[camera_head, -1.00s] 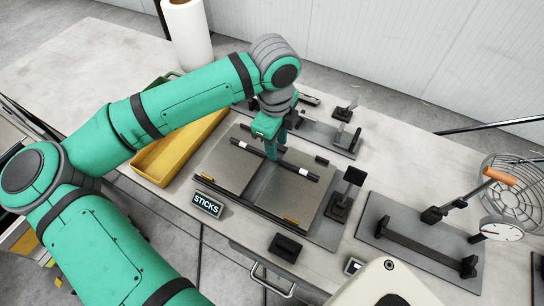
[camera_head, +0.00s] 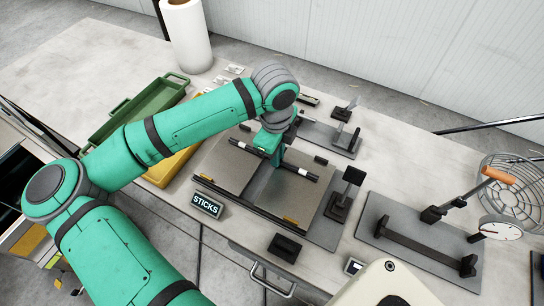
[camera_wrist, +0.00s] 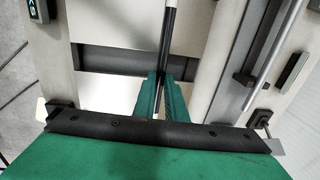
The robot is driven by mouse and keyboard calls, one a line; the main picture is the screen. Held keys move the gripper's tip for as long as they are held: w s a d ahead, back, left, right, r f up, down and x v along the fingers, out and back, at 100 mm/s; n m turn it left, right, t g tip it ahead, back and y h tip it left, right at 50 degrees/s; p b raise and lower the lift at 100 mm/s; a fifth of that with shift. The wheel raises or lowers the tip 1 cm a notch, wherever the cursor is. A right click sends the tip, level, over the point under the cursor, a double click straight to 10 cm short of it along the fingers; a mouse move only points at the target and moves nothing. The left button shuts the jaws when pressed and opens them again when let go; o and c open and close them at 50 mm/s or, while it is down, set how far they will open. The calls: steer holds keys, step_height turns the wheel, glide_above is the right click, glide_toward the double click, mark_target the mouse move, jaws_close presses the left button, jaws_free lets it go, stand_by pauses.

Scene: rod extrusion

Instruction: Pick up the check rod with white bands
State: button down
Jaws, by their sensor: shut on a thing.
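The check rod (camera_head: 302,171) is a slim black rod with a white band towards each end. It lies level over the grey plates (camera_head: 225,168) of the stand, slanting from upper left to lower right. My gripper (camera_head: 272,160) is over its middle, between the two white bands, and is shut on it. In the wrist view the rod (camera_wrist: 168,40) runs from the top edge down between my gripper's two green fingers (camera_wrist: 163,98).
A black sign reading STICKS (camera_head: 206,205) stands at the stand's front left. A black upright post fixture (camera_head: 343,195) is close on the right. Yellow (camera_head: 172,168) and green (camera_head: 150,108) trays lie left, partly under my arm. A dial scale (camera_head: 500,228) and wire basket (camera_head: 515,182) are far right.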

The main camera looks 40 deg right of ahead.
steer(key=shift+r, duration=0.8)
steer(key=s+a+r, duration=0.8)
steer(key=a+r, duration=0.3)
steer(key=shift+a+r, duration=0.15)
